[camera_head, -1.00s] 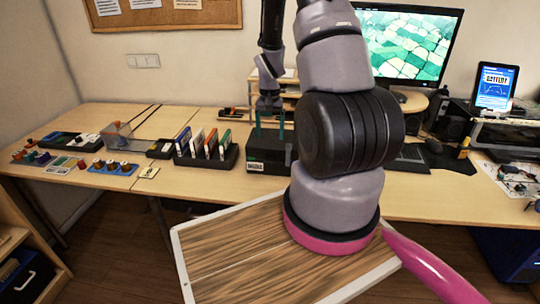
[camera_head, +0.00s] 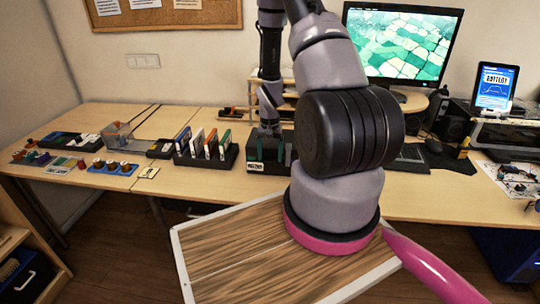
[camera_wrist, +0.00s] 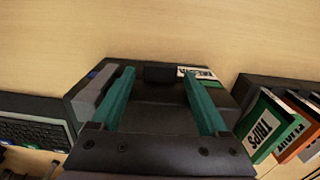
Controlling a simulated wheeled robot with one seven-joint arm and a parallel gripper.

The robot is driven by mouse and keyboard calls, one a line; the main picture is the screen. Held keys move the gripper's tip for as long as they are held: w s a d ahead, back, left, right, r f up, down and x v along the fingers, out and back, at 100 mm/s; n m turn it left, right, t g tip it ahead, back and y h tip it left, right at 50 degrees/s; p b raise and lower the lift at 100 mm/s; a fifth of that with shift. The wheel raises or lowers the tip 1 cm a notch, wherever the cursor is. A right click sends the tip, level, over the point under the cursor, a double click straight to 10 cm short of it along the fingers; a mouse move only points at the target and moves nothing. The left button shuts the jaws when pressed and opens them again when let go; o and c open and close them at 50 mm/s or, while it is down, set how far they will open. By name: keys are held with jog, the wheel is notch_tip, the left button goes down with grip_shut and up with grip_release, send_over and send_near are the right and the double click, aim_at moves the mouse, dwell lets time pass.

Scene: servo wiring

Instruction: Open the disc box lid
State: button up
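The disc box (camera_head: 255,167) is a dark box with a white label on its front, on the desk just left of centre in the head view. The wrist view shows its black top (camera_wrist: 158,118) from above, with a small raised black tab near the edge and a white and green label at one corner. My gripper (camera_wrist: 158,76) is open, its two green fingers apart on either side of the tab. Nothing shows held between them. The lid looks closed. My arm hides the box's right part in the head view, and contact is unclear.
A rack of upright disc cases (camera_head: 208,148) stands close left of the box; it is at the right in the wrist view (camera_wrist: 280,125). A keyboard (camera_wrist: 32,130) lies on the box's other side. A monitor (camera_head: 405,45) stands behind. Bare desk lies in front.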

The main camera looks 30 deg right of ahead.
grip_shut()
jog(key=shift+r, duration=0.1)
